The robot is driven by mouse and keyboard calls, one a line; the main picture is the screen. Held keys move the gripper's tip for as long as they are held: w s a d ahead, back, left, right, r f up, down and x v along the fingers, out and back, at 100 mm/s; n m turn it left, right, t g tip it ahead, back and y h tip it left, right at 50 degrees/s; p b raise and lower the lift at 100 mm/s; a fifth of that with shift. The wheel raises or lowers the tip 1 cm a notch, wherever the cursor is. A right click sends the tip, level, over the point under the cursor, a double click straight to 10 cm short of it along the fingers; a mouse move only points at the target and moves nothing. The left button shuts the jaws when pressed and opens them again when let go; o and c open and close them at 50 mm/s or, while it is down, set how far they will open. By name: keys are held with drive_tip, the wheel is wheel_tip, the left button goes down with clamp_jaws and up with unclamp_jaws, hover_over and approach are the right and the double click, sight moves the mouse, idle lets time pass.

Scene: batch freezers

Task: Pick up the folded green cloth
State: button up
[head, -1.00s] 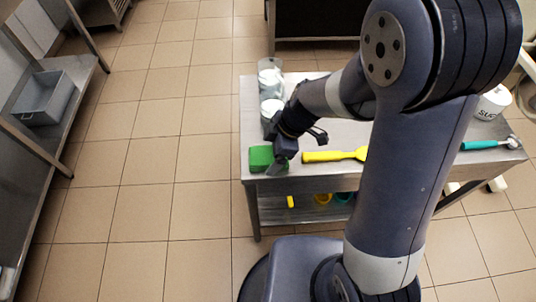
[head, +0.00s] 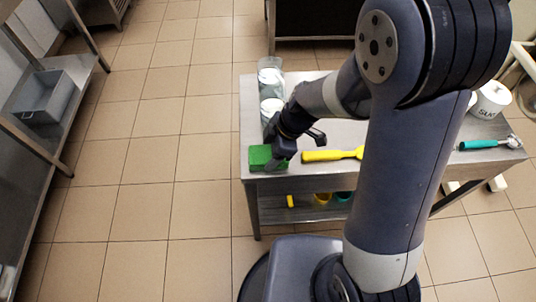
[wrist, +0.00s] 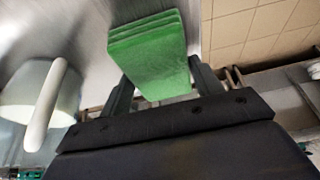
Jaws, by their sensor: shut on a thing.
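The folded green cloth (head: 260,156) is at the front left corner of the steel table (head: 345,134). In the wrist view the cloth (wrist: 148,50) shows its stacked folds and sits between the two fingers of my gripper (wrist: 155,88). My gripper (head: 280,160) is shut on the cloth at its right side in the head view. The finger tips are partly hidden by the cloth. I cannot tell whether the cloth is clear of the table top.
A yellow-handled tool (head: 332,155) lies right of my gripper. White-filled clear containers (head: 271,108) stand behind it; a white pitcher (wrist: 40,95) is close in the wrist view. A teal-handled tool (head: 485,144) and white tub (head: 490,100) are at the right. Floor at left is clear.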

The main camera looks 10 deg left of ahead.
sight(270, 153)
wheel_tip(270, 153, up, 10)
idle(0.6)
